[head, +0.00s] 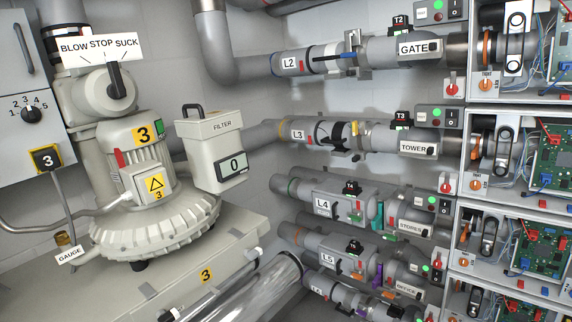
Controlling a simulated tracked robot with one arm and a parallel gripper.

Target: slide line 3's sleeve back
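Line 3 is the grey pipe marked L3 (298,134), running left to right across the middle of the head view toward the box marked TOWER (413,147). My gripper is not in view.
Blower 3 (133,150), with a BLOW STOP SUCK selector (115,82), and a filter box (210,150) stand at left. Line L2 (290,62) runs above; L4 (322,205) and L5 (327,261) run below. Open electronics cabinets (480,113) line the right.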

